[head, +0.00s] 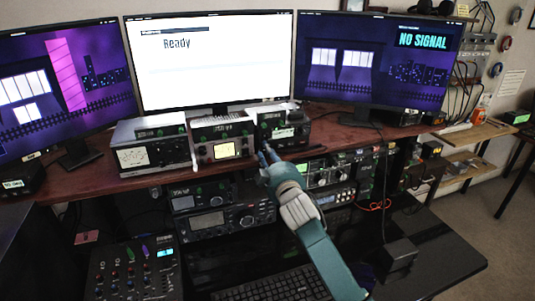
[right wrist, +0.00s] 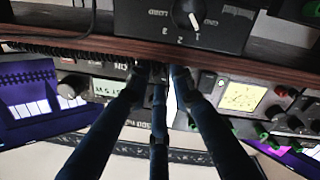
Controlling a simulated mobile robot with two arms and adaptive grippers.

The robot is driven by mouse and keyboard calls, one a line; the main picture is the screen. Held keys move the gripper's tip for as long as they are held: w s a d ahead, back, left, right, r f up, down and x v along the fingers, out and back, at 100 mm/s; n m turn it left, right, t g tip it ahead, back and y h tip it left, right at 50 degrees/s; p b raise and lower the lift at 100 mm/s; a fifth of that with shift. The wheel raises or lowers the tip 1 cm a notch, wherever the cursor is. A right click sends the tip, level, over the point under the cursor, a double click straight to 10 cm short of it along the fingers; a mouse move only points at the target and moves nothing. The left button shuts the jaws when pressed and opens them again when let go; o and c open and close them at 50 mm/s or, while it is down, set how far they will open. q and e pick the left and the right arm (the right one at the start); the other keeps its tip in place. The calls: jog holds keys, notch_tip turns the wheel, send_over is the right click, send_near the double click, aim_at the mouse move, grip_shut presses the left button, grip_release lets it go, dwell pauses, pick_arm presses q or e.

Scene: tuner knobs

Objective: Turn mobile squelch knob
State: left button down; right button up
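My right gripper (head: 268,156) reaches up to the front of the right-hand radio (head: 285,129) on the desk, at its lower left. The right wrist view shows the scene upside down. There, the dark fingers of the gripper (right wrist: 157,72) converge on the left part of that radio's face, beside its lit display (right wrist: 110,87). The fingertips are a little apart. What lies between them is dark and hidden, so I cannot tell whether they grip a knob. A large round knob (right wrist: 72,86) on the same radio is free of the fingers. My left gripper is not in view.
A radio with a yellow meter (head: 223,151) stands close beside it on the desk. The brown desk edge (right wrist: 60,44) runs close by the fingertips. Below the desk is a box with a pointer dial (right wrist: 188,12), and several radios fill the lower shelf. A keyboard (head: 275,286) lies below.

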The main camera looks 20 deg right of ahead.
grip_shut()
jog(key=m+p, duration=0.1)
jog(key=m, duration=0.2)
jog(key=shift+r, duration=0.2)
jog(key=shift+f+m, duration=0.1)
jog(key=shift+m, duration=0.8)
jog(key=shift+o, duration=1)
grip_release()
jog(key=shift+f, duration=0.1)
